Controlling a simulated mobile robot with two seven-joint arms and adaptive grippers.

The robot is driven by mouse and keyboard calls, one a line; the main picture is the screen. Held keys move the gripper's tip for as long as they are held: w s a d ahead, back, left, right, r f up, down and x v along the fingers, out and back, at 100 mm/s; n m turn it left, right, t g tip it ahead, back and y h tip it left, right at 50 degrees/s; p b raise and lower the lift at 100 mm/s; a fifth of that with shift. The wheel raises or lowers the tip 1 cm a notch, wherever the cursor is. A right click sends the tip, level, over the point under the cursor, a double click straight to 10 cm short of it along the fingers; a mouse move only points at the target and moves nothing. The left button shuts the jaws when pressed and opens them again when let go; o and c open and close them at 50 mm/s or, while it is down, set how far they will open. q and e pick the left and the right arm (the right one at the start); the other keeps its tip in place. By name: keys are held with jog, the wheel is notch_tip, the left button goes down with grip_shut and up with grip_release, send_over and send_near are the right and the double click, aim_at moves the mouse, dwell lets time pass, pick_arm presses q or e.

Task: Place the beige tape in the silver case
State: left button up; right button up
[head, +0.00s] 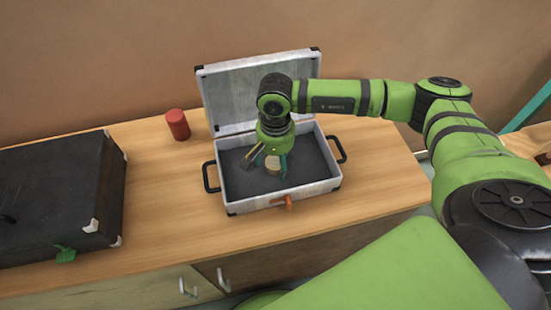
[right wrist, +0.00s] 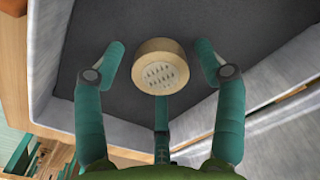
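The silver case (head: 285,199) stands open on the wooden counter, its lid raised at the back and its inside lined dark grey. The beige tape (head: 272,165) is inside the case, below my right gripper (head: 268,163). In the right wrist view the tape (right wrist: 160,66) shows as a round roll against the dark lining. The teal fingers of the right gripper (right wrist: 161,60) are spread on both sides of it, with gaps left and right. A third finger is close below the tape; I cannot tell if it touches. My left gripper is not in view.
A closed black case (head: 60,190) sits at the counter's left. A red cylinder (head: 178,124) stands behind, left of the silver case's lid. The counter between the two cases is clear. The silver case has black side handles and an orange front latch (head: 287,202).

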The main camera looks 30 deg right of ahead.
aim_at(275, 162)
jog(key=shift+r, duration=0.55)
notch_tip(275, 162, up, 11)
jog(key=b, duration=0.1)
jog(key=shift+r, duration=0.1)
dwell(0.8)
